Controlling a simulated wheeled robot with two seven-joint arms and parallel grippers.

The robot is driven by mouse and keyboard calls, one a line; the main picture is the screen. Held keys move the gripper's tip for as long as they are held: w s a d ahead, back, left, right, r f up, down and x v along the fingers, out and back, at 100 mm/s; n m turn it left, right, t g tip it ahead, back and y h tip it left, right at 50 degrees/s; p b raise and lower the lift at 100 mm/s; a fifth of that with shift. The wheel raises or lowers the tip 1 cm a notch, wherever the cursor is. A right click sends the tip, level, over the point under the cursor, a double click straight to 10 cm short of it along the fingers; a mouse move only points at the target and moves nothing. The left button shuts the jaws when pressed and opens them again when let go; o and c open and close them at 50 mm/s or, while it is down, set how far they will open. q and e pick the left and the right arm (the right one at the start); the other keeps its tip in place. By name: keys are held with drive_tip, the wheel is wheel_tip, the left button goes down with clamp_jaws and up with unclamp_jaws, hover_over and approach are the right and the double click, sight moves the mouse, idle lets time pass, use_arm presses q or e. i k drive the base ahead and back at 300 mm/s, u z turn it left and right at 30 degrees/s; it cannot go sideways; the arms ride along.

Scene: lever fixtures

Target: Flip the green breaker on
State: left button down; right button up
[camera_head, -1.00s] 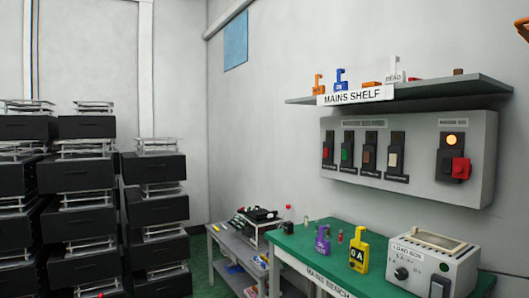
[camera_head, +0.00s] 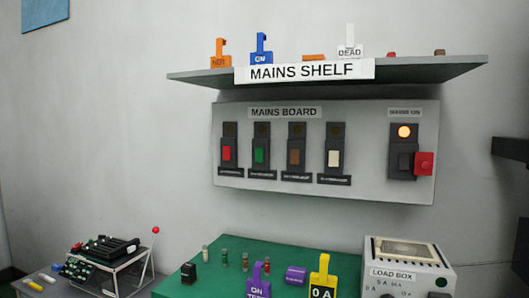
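The mains board (camera_head: 380,180) is a grey panel on the wall under a shelf. It carries a row of breakers with red, green, brown and white levers. The green breaker (camera_head: 260,155) is second from the left, with its green lever in the lower part of its dark housing and a dark window above. A label sits under it, too small to read. Neither of my grippers can be seen in the head view.
The shelf (camera_head: 430,68) juts out above the board, holding several coloured tags. A dark object (camera_head: 512,150) enters at the right edge.

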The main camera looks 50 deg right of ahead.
sight(259, 154)
drive_tip(key=z, duration=0.9)
drive_tip(key=i, duration=0.9)
drive_tip(key=z, duration=0.95)
